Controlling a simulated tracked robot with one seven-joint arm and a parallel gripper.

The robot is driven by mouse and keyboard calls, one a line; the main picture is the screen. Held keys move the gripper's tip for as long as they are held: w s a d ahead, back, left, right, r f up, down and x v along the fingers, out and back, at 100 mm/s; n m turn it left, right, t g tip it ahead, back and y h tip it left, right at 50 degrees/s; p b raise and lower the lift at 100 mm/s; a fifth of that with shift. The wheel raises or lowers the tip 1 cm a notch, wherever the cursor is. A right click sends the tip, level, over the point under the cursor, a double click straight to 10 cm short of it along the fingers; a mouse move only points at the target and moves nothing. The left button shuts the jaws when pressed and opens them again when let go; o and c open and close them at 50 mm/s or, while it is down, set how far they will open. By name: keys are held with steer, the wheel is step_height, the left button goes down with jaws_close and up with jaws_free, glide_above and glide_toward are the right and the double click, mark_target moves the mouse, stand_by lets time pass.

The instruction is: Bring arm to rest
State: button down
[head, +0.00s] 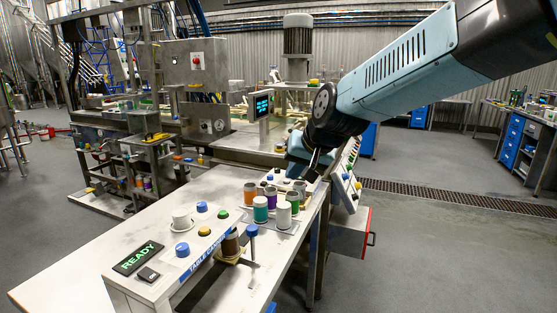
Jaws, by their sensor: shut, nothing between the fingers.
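My arm reaches in from the upper right of the head view, its pale blue link sloping down to a dark wrist joint. My gripper (312,166) is at the end of it, small and partly hidden in shadow, over the far right part of the white table (70,285). It is shut and empty. Just below and nearer the camera stand several cans, among them a teal can (260,210), a white can (284,214), a purple can (271,195) and an orange-brown can (250,194). I cannot tell how much clearance the fingers have above the table.
A panel with coloured buttons and a lit READY sign (138,257) is at the table's near left. The can seamer (198,85) stands behind. Grey floor (450,250) is open at right.

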steer(key=s+d+g+h, duration=0.1)
steer(key=s+d+h, duration=0.3)
steer(key=s+d, duration=1.5)
steer(key=shift+d, duration=0.6)
stand_by(1.0)
